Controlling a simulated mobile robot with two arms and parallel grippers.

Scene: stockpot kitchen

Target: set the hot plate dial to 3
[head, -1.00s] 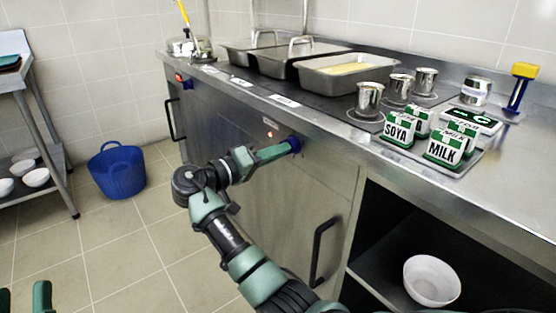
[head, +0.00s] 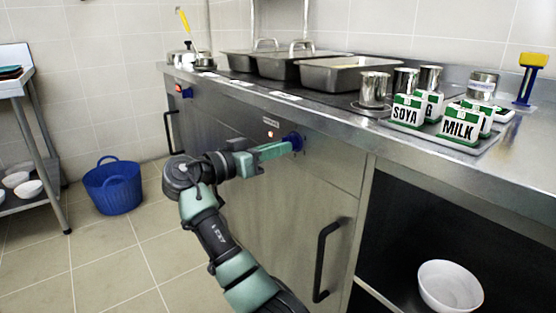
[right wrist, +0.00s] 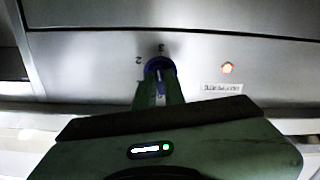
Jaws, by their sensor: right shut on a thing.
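The blue hot plate dial (head: 297,141) is on the steel counter's front panel. My right gripper (head: 289,147) reaches it from the left in the head view and is shut on it. In the right wrist view, the dial (right wrist: 159,63) shows between the green fingers (right wrist: 160,90). A 3 is marked just above the dial and a 2 to its upper left. The dial's grip runs roughly up and down there, but the fingers partly hide it, so I cannot tell its exact setting. My left gripper is out of view.
An orange lamp (head: 270,134) glows beside the dial. A second blue dial (head: 187,92) with a red lamp is farther left. Steel pans (head: 345,74), cups and SOYA (head: 407,111) and MILK (head: 460,126) cartons stand above. A black door handle (head: 325,260) sticks out below.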

